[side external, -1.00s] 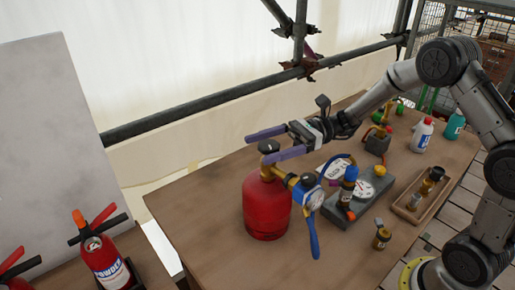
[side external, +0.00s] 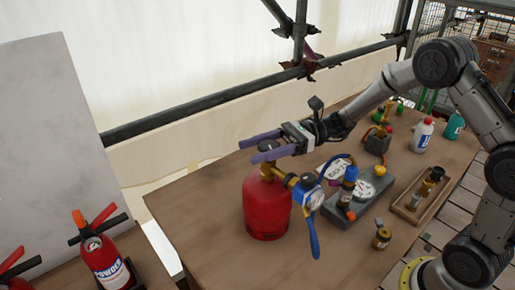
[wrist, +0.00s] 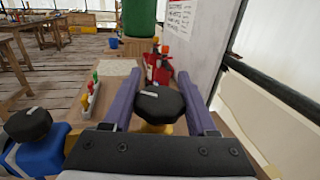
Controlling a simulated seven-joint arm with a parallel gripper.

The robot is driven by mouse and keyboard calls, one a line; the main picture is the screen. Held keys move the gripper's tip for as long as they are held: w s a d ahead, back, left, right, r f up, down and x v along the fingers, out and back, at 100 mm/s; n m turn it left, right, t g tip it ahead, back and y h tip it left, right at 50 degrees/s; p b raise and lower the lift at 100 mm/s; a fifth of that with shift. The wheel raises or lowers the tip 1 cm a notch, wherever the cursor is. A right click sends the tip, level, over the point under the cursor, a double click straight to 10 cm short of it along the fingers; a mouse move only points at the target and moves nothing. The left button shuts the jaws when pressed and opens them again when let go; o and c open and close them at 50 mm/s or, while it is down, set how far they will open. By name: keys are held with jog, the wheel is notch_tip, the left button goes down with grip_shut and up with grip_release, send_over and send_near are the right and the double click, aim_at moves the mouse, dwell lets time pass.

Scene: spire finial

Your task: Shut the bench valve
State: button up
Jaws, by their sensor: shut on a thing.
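A red gas bottle (side external: 266,212) stands upright on the bench, with a brass valve (side external: 267,172) on its top. The valve's black knob (wrist: 160,103) shows in the wrist view between my two purple fingers. My gripper (side external: 250,151) is at the top of the bottle in the side view, shut on the knob, with the fingers reaching past it. In the side view the fingers hide the knob.
A grey block with a blue-topped fitting (side external: 350,178) and a wooden tray (side external: 405,212) sit right of the bottle. Bottles stand at the back right. Red extinguishers (side external: 107,262) are at lower left, beside a grey panel (side external: 50,140). A scaffold rail runs behind.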

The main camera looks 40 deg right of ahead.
jog(key=shift+m+t, duration=0.3)
jog(key=shift+t, duration=0.2)
jog(key=m+t+h, duration=0.1)
jog(key=m+t, duration=0.1)
jog(key=t, duration=0.1)
jog(key=w+m+t+h, duration=0.1)
jog(key=m+t+h, duration=0.1)
jog(key=t, duration=0.1)
jog(key=shift+d, duration=0.2)
jog(key=shift+w+d+m+t+h, duration=0.1)
jog(key=shift+d+m+t+h, duration=0.05)
jog(key=shift+m+t+h, duration=0.7)
jog(key=shift+w+d+m+t+h, duration=0.1)
jog(key=shift+d+m+t+h, duration=0.05)
jog(key=shift+m+t+h, duration=0.65)
jog(key=shift+w+d+m+t+h, duration=0.15)
jog(key=shift+m+t+h, duration=0.45)
jog(key=shift+h, duration=0.45)
jog(key=o, duration=1.4)
jog(key=shift+c, duration=0.2)
